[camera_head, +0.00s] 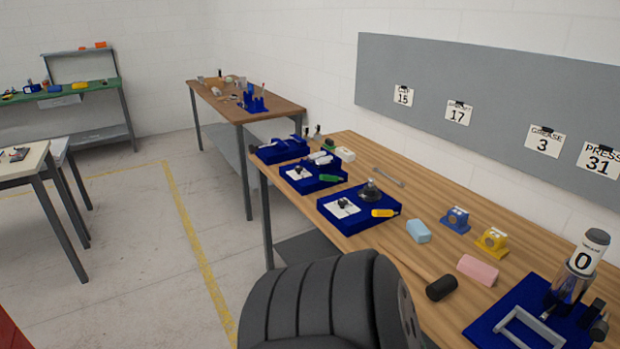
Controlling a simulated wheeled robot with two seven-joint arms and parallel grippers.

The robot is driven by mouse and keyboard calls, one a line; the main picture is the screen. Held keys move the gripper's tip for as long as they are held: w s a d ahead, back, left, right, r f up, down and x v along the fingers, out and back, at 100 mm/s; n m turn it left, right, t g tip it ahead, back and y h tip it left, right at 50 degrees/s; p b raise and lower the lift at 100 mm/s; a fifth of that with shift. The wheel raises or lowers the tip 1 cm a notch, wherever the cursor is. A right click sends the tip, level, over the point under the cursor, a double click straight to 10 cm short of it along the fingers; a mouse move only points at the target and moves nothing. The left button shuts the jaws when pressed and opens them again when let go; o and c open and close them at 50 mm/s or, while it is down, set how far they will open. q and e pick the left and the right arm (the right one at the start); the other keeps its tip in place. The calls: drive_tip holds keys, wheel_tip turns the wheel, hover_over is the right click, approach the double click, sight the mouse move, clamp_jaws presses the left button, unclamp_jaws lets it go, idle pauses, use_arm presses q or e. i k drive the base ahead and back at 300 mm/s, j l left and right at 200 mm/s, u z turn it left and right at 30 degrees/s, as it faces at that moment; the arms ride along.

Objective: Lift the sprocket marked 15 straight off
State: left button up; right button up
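A card reading 15 (403,96) is clipped to the grey wall board. I cannot make out a number on any part on the bench. Small dark parts sit on white plates in the near tray (343,203) and the middle tray (299,171). I cannot tell which part is the sprocket. Neither of my grippers shows in the head view.
Blue, pink and black blocks, two small stands and a grey wrench (388,176) lie on the bench. A cylinder marked 0 (583,262) stands at right.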

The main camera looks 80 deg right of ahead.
sight(366, 194)
drive_tip(key=z, duration=3)
drive_tip(key=j+u, duration=0.1)
drive_tip(key=i+j, duration=0.05)
